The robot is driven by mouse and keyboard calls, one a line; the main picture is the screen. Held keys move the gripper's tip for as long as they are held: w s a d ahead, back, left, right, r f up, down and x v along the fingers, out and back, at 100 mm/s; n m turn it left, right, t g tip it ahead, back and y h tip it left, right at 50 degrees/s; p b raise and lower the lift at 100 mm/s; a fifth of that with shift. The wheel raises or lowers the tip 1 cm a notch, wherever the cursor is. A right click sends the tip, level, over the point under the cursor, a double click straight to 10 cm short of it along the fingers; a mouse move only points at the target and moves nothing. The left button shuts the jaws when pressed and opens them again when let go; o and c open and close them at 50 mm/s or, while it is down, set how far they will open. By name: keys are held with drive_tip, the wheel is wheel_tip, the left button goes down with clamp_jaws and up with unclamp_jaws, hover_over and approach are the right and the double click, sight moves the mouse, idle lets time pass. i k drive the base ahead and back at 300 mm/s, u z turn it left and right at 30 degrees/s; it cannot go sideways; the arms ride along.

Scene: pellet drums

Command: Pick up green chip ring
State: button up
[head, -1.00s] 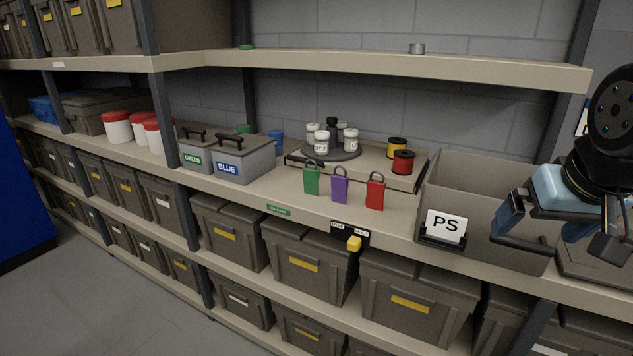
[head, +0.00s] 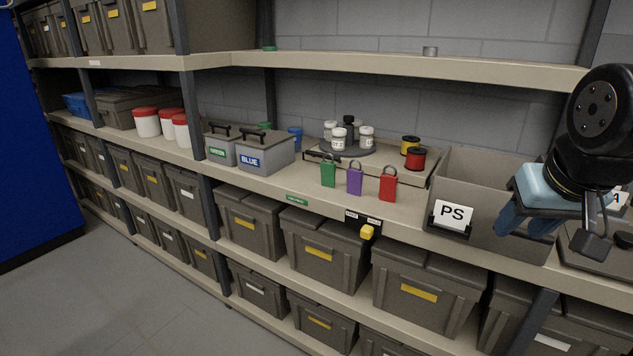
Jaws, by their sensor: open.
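A small flat green ring (head: 268,48) lies on the upper shelf, left of its middle; it is too small to tell whether it is the green chip ring. Another green object (head: 264,127) shows partly behind the lidded boxes on the middle shelf, mostly hidden. My gripper (head: 526,226), with blue fingers, hangs at the right in front of the grey open bin. It is open and pointing down, far from both green objects. No object shows between its fingers.
The PS-labelled bin (head: 490,190) stands below the upper shelf board (head: 400,65). Green, purple and red padlocks (head: 388,186) stand along the middle shelf, before a tray with bottles and spools (head: 415,158). A grey ring (head: 429,50) lies on the upper shelf. Grey uprights divide the rack.

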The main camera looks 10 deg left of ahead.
sight(327, 169)
drive_tip(key=u, duration=0.65)
drive_tip(key=k, duration=0.75)
drive_tip(key=u, duration=0.75)
drive_tip(key=k, duration=0.4)
drive_tip(key=u, duration=0.05)
drive_tip(key=i, duration=0.75)
drive_tip(key=z, duration=0.6)
drive_tip(key=i, duration=1.25)
drive_tip(key=u, duration=0.6)
